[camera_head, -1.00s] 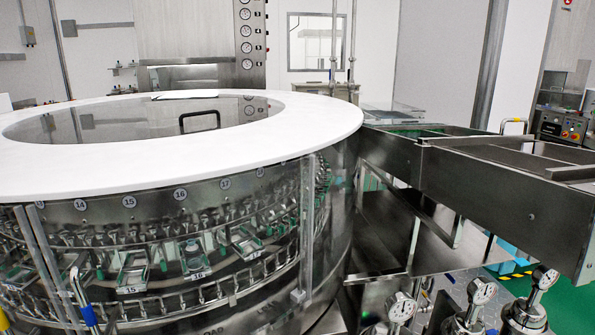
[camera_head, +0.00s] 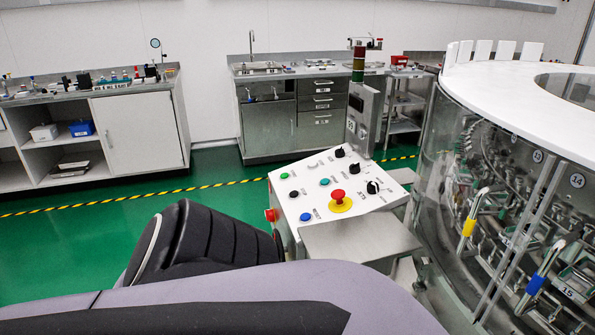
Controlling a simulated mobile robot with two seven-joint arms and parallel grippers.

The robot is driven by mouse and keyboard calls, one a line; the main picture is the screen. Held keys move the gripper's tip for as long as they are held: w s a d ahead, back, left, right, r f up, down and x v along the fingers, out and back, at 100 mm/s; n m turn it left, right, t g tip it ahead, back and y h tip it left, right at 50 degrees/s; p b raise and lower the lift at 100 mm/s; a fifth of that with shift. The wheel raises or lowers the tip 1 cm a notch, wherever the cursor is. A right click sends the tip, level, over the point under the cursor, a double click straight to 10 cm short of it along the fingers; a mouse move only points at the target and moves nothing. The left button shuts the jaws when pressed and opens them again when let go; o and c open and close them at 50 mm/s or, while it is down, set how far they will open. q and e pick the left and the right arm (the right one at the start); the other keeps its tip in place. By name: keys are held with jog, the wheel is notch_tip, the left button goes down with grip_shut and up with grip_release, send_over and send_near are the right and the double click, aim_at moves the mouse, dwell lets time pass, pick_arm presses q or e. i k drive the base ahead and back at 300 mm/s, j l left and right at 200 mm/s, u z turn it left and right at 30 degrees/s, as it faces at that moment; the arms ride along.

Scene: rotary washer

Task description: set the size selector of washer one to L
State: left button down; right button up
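The washer (camera_head: 458,140) stands at the right, a round machine with clear panels and a white top ring. Its sloped white control panel (camera_head: 318,215) is near the middle. Several black selector knobs sit on the panel's right side, among them an upper one (camera_head: 340,153), a middle one (camera_head: 353,167) and a larger lower one (camera_head: 372,187). The labels are too small to read, so I cannot tell which knob is the size selector or its setting. Neither gripper is in view.
A red emergency button (camera_head: 339,196) on a yellow base sits beside the knobs. A signal tower (camera_head: 358,68) and a grey box (camera_head: 363,112) stand behind the panel. Counters (camera_head: 140,132) line the back wall. Green floor (camera_head: 120,225) is open at the left.

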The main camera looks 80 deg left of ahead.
aim_at(340, 152)
jog(key=u, duration=2.2)
